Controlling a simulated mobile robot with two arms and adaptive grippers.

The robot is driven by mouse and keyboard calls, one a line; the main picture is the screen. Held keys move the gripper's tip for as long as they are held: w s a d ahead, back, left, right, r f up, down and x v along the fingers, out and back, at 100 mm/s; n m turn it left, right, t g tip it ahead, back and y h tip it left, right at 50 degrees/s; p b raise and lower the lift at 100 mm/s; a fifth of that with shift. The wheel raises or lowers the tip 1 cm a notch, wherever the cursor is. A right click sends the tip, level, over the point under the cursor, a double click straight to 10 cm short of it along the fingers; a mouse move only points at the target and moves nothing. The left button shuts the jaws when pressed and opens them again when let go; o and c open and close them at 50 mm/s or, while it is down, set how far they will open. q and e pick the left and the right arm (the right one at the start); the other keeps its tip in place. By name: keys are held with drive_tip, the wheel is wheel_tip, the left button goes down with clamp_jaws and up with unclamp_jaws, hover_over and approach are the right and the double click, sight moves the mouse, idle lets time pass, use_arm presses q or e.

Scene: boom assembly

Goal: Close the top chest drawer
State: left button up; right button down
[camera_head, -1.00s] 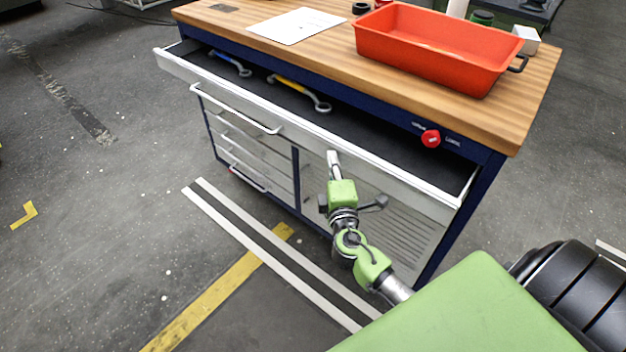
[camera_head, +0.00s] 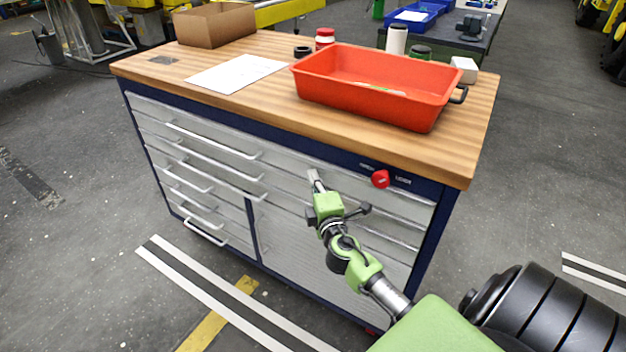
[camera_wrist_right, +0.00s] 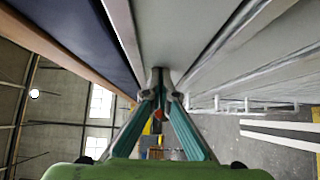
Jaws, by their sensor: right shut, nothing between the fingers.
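The top chest drawer (camera_head: 285,160) is the long light-grey front under the wooden worktop of the blue workbench. In the head view it looks flush with the bench frame, and its inside is hidden. Its bar handle (camera_head: 212,141) is on the left part of the front. My right gripper (camera_head: 314,179) is shut and empty, its tips at the drawer front, right of the handle. The right wrist view shows the shut fingertips (camera_wrist_right: 158,76) against or very close to the grey front; contact is hard to tell. My left gripper is not in view.
A red-orange tray (camera_head: 375,105), a white sheet (camera_head: 236,73) and a cardboard box (camera_head: 214,25) rest on the worktop. A red knob (camera_head: 380,179) sits on the blue frame right of my gripper. More drawers lie below.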

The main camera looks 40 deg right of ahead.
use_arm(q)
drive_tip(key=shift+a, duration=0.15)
use_arm(e)
drive_tip(key=shift+d+r, duration=0.3)
drive_tip(key=v, duration=1.2)
drive_tip(key=s+a+f+m+g+y, duration=0.1)
drive_tip(key=s+a+f+g+y, duration=0.15)
drive_tip(key=f, duration=0.95)
drive_tip(key=s+a+f+m+g+y, duration=0.1)
drive_tip(key=s+a+f+m+g, duration=0.2)
drive_tip(key=f, duration=0.9)
drive_tip(key=s+a+f+g+y, duration=0.15)
drive_tip(key=s+f, duration=0.25)
drive_tip(key=f, duration=0.8)
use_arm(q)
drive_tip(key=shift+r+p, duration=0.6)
use_arm(e)
drive_tip(key=s+a+f+m+g+y, duration=0.1)
drive_tip(key=s+a+f+m+g, duration=0.1)
drive_tip(key=s+f, duration=0.4)
drive_tip(key=s+a+f+m+g, duration=0.2)
drive_tip(key=s+f, duration=0.5)
drive_tip(key=s, duration=0.7)
drive_tip(key=s+a+f+m+g+y, duration=0.1)
drive_tip(key=s+a+f+g, duration=0.3)
drive_tip(key=s, duration=0.7)
wheel_tip(320, 180, down, 2)
drive_tip(key=shift+a+f+m+y, duration=0.15)
drive_tip(key=shift+a+m+y, duration=0.15)
drive_tip(key=shift+a+m, duration=0.5)
